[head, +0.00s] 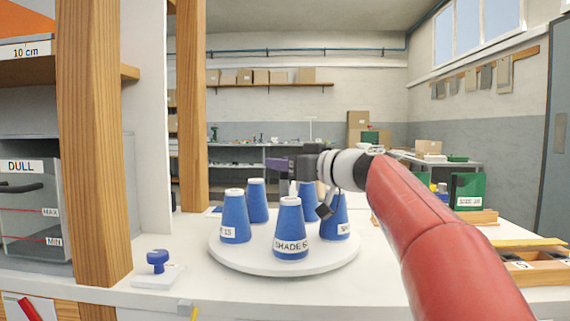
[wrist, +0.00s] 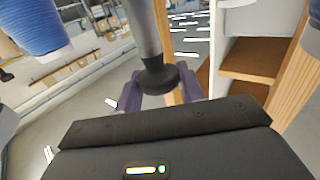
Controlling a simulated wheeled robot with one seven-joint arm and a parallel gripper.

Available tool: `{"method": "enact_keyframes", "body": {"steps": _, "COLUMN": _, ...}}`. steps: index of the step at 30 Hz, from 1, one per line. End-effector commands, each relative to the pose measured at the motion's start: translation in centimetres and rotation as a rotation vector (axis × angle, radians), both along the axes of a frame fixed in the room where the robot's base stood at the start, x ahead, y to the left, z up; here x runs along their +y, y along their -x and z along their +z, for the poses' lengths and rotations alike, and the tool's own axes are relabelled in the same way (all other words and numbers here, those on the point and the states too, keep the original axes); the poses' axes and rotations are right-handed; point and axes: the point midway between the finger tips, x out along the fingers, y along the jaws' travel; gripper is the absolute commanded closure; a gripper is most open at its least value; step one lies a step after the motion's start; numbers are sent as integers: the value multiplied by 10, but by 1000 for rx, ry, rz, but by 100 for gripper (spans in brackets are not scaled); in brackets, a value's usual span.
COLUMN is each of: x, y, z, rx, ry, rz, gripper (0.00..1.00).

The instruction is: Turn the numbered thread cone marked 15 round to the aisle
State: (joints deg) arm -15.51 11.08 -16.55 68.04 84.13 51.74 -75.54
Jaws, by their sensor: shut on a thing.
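The blue thread cone marked 15 (head: 235,215) stands upright at the left of a round white turntable (head: 285,267) in the head view; its label is partly visible, facing the front left. Several similar blue cones share the turntable, one at the front marked SHADE with a 6 (head: 289,225) and one at the right with a partly seen label (head: 335,222). My gripper (head: 283,165) is above the turntable's middle. In the wrist view its purple fingers are shut on a dark flared knob (wrist: 158,77) at the end of a grey post (wrist: 143,25).
A wooden post (head: 92,140) and a clear box marked DULL (head: 30,215) stand at the left. A blue knob on a white base (head: 157,272) sits left of the turntable. Wooden trays (head: 535,270) lie at the right.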

Motion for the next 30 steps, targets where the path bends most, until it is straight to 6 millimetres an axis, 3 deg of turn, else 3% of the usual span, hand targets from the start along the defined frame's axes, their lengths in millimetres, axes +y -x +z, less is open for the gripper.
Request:
{"method": "enact_keyframes", "body": {"steps": 19, "x": 0, "y": 0, "z": 0, "rx": 0, "ry": 0, "rz": 0, "gripper": 100}}
{"method": "enact_keyframes", "body": {"steps": 20, "x": 0, "y": 0, "z": 0, "rx": 0, "ry": 0, "rz": 0, "gripper": 59}}
{"method": "enact_keyframes", "body": {"steps": 24, "x": 0, "y": 0, "z": 0, "rx": 0, "ry": 0, "rz": 0, "gripper": 40}}
{"method": "enact_keyframes", "body": {"steps": 30, "x": 0, "y": 0, "z": 0, "rx": 0, "ry": 0, "rz": 0, "gripper": 40}}
